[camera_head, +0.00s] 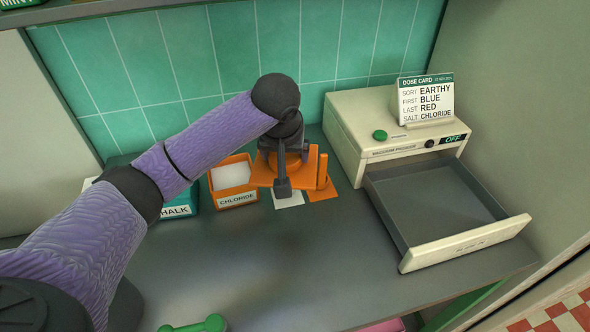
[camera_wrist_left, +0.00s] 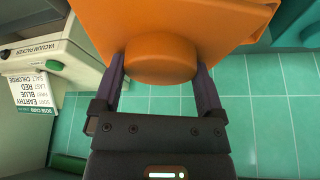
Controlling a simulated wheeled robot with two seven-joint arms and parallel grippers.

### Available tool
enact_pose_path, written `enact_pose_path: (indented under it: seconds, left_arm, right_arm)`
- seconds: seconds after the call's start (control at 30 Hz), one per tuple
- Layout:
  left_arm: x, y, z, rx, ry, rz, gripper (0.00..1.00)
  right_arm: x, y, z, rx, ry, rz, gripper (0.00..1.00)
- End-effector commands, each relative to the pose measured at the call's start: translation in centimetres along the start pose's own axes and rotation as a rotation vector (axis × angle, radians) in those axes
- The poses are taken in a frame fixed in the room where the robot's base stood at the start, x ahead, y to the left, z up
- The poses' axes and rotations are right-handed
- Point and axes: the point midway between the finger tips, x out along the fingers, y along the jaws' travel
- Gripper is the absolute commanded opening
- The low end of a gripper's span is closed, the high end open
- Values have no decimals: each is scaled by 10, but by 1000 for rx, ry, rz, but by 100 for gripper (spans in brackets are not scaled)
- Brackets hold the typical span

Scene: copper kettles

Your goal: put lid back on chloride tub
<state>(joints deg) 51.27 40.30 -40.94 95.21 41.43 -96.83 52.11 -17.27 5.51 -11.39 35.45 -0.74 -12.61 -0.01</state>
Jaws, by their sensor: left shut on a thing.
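My left gripper (camera_head: 284,184) is shut on the knob of a flat orange lid (camera_head: 262,174). It holds the lid above the counter, just right of the chloride tub. The lid and its round knob (camera_wrist_left: 160,58) also show in the left wrist view, with the knob between the two fingers. The chloride tub (camera_head: 237,199) is an orange box with a white label, open at the top, with white contents showing. The lid's left edge is close to the tub's right side; I cannot tell whether they touch. My right gripper is not in view.
A green chalk tub (camera_head: 180,207) stands left of the chloride tub, partly behind my arm. A white square (camera_head: 290,200) and an orange patch (camera_head: 325,192) lie below the lid. A vacuum packer (camera_head: 400,150) with its drawer (camera_head: 455,243) pulled out stands right. The front counter is mostly clear.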

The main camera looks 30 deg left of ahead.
Motion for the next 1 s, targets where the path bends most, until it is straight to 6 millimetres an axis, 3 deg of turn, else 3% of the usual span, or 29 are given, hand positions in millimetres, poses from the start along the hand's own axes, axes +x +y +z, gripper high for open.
enact_pose_path:
  seconds: [0.17,0.3,0.5,0.77,1.0]
  left_arm:
    - [14,-34,-36,-122,-2,-49,31]
    - [32,-80,-60,-242,-3,-101,31]
    - [54,-136,-65,-364,-1,-150,31]
    - [69,-148,-59,-384,0,-160,31]
    - [97,-147,-48,-383,-1,-160,31]
  right_arm:
    - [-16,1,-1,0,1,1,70]
    - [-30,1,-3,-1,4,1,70]
    - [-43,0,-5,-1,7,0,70]
    - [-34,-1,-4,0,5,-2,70]
    - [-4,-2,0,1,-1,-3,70]
